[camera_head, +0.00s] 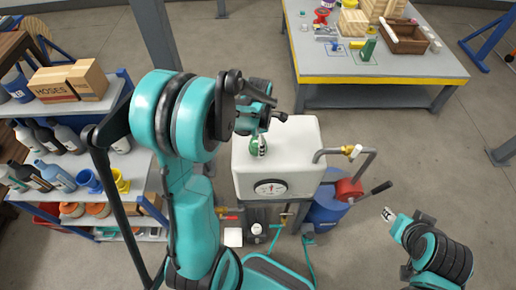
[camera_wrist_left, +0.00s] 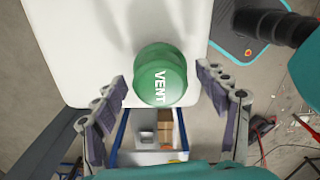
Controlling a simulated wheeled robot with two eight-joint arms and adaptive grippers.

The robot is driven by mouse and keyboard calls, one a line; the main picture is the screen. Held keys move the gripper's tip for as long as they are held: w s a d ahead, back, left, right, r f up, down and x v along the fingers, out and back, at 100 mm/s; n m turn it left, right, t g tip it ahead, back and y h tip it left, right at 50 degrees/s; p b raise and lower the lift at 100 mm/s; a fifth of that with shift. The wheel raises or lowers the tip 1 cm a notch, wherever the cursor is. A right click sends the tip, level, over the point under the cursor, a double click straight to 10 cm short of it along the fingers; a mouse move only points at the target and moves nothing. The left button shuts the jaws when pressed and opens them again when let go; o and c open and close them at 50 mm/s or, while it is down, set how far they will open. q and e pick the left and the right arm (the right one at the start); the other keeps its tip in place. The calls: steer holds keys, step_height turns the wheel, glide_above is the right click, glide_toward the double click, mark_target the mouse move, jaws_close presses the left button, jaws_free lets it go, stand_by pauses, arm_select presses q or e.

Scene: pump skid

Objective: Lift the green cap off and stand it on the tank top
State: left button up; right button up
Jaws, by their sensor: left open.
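The green cap (camera_head: 258,147) is on top of the white tank (camera_head: 303,140). In the left wrist view the cap (camera_wrist_left: 160,76) is round, with white "VENT" lettering, above the tank's white top (camera_wrist_left: 110,40). My left gripper (camera_head: 262,118) is over the tank, close to the cap. In the left wrist view its open fingers (camera_wrist_left: 160,82) stand on either side of the cap, with gaps on both sides. My right gripper (camera_head: 393,218) is low at the right, clear of the tank; its finger opening is too unclear to judge.
A brass fitting and pipe (camera_head: 350,151) leave the tank's right side, above a blue and red pump (camera_head: 335,203). A gauge (camera_head: 270,188) is on its front. A shelf with bottles (camera_head: 60,175) stands left; a workbench (camera_head: 395,68) stands behind. The tank top has bare room.

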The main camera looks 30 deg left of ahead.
arm_select(q)
steer(key=c, duration=1.4)
steer(key=shift+r, duration=0.1)
step_height(320, 180, up, 4)
steer(key=shift+r+p, duration=0.15)
steer(key=shift+p, duration=0.4)
steer(key=s+d+r, duration=0.1)
steer(key=d+r, duration=0.1)
steer(key=d, duration=0.1)
steer(key=d+r+p, duration=0.1)
steer(key=d+r, duration=0.1)
steer(key=d, duration=0.2)
steer(key=s+d+r, duration=0.1)
steer(key=d+r, duration=0.1)
steer(key=d, duration=0.2)
steer(key=shift+s+d+r, duration=0.2)
steer(key=shift+s+r, duration=0.05)
steer(key=shift+s, duration=0.05)
